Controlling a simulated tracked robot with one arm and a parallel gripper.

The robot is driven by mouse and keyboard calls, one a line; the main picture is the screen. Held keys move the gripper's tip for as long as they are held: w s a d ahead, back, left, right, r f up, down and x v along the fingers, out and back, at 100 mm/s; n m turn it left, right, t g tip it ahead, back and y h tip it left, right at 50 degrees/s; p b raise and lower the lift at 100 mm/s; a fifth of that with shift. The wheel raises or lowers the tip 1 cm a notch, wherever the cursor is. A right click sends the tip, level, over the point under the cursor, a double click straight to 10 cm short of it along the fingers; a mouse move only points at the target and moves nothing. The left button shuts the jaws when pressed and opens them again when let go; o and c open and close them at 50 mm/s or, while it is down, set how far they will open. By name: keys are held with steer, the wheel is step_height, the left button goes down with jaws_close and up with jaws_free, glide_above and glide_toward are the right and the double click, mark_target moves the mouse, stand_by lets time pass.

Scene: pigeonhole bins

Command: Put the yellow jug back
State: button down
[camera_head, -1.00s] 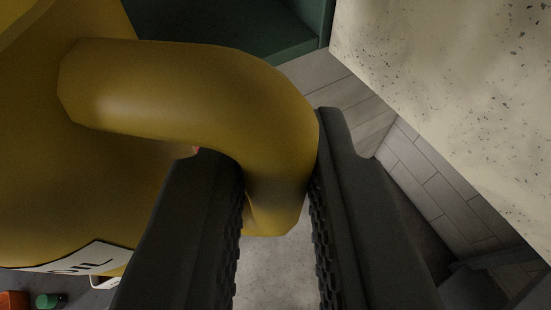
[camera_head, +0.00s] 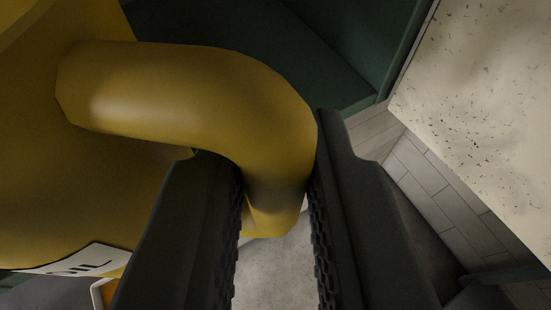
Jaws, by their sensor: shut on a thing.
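The yellow jug (camera_head: 70,200) fills the left of the view, close to the camera. A white label (camera_head: 85,261) with dark letters shows on its lower part. Its thick curved handle (camera_head: 190,95) bends over to the right and down. My gripper (camera_head: 277,165) has its two dark ridged fingers on either side of the handle and is shut on it. The jug's base and far side are out of view or hidden.
A dark green bin compartment (camera_head: 270,50) opens behind the jug at the top. A pale speckled surface (camera_head: 485,120) lies at the right. Grey tiles (camera_head: 430,185) and a light patch of floor (camera_head: 277,270) show below. An orange-edged item (camera_head: 101,292) is partly hidden at bottom left.

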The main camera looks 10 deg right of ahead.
steer(key=shift+w+a+f+p, duration=0.25)
steer(key=shift+w+a+f, duration=0.15)
steer(key=shift+w, duration=0.75)
steer(key=shift+w+a+f+p, duration=0.3)
steer(key=shift+w+f, duration=0.1)
steer(key=shift+w, duration=0.7)
steer(key=shift+w+a+f+p, duration=0.2)
steer(key=shift+w+a+f, duration=0.2)
steer(key=shift+w, duration=0.75)
steer(key=c, duration=0.8)
jaws_free()
steer(key=shift+s, duration=0.15)
steer(key=shift+b+v, duration=1.05)
steer(key=shift+v, duration=3.8)
steer(key=shift+s+r, duration=0.1)
steer(key=shift+r, duration=0.05)
